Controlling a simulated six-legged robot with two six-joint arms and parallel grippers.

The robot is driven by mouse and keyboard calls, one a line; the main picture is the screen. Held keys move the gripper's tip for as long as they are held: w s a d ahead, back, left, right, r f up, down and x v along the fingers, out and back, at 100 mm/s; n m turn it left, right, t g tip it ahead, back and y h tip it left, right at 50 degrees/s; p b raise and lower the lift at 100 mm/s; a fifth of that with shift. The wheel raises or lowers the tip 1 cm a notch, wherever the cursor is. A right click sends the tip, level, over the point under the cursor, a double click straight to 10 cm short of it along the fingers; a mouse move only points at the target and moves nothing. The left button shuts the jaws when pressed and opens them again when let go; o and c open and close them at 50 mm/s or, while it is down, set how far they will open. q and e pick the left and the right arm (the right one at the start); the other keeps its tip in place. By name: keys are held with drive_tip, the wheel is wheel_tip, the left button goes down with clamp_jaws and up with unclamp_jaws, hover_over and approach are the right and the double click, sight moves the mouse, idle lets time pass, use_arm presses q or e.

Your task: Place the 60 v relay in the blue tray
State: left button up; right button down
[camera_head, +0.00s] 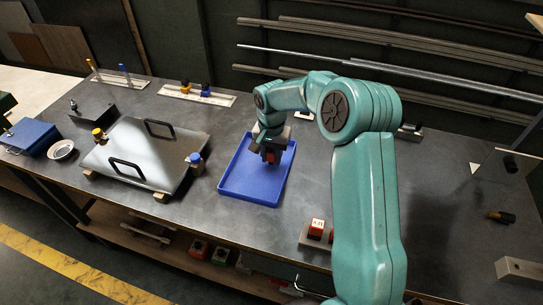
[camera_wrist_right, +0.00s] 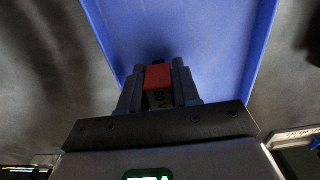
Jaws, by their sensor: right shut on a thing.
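The 60 v relay (camera_wrist_right: 158,78) is a small block with a red-orange top and a pale face with dark lettering, partly cut off by the gripper. My right gripper (camera_wrist_right: 157,88) is shut on it, with a dark finger on each side. In the head view the right gripper (camera_head: 270,152) hangs over the blue tray (camera_head: 235,185), and the red of the relay shows between its fingers. I cannot tell whether the relay touches the tray floor. The tray is otherwise empty where I see it. My left gripper is not in view.
Another red-and-white relay (camera_head: 317,227) sits in a grey holder right of the tray. A metal plate with two black handles (camera_head: 145,155) lies left of the tray.

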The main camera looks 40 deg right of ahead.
drive_tip(key=shift+f, duration=0.5)
drive_tip(key=shift+f, duration=0.1)
drive_tip(key=c, duration=0.8)
unclamp_jaws()
